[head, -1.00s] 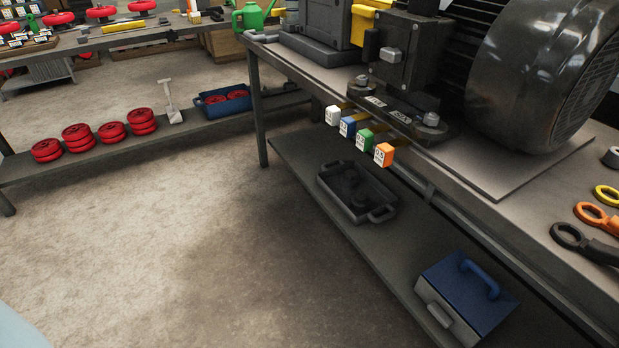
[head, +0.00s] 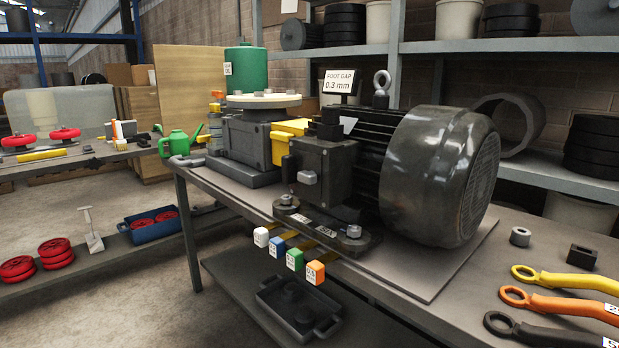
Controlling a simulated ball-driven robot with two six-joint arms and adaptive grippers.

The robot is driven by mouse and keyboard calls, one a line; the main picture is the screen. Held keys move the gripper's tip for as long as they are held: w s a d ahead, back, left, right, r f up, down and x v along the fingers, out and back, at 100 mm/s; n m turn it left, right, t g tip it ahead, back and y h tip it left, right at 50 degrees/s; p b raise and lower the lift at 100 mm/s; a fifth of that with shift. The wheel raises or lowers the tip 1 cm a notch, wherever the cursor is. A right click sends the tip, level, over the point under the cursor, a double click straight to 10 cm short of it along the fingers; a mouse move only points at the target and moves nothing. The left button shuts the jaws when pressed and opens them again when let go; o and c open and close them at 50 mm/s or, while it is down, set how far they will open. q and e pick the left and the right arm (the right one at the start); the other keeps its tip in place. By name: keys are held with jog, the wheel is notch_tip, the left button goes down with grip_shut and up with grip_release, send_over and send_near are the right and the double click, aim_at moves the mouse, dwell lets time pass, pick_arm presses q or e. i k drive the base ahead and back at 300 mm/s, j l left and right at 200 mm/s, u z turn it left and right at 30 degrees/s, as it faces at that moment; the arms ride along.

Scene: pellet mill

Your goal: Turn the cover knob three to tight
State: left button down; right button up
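No cover knob marked three can be made out in the head view. A dark motor (head: 433,165) with a rounded glossy end stands on the bench. A dark grey gearbox-like housing (head: 246,150) stands left of it, with a pale round disc (head: 264,100) and a green canister (head: 247,72) above. A small grey knob-like part (head: 307,177) sits on the front of the motor's box; I cannot tell whether it turns. Neither of my grippers is in view.
The bench (head: 452,292) holds yellow (head: 565,279), orange (head: 560,303) and black (head: 545,332) ring spanners at right. Coloured labelled tabs (head: 295,260) stick out from its front edge. A sign (head: 341,81) reads "FOOT GAP 0.3 mm". A green watering can (head: 180,144) stands behind left.

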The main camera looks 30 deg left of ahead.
aim_at(308, 177)
jog(key=i+j, duration=0.1)
jog(key=j, duration=1.05)
jog(key=i+j+z, duration=0.1)
jog(key=j, duration=1.1)
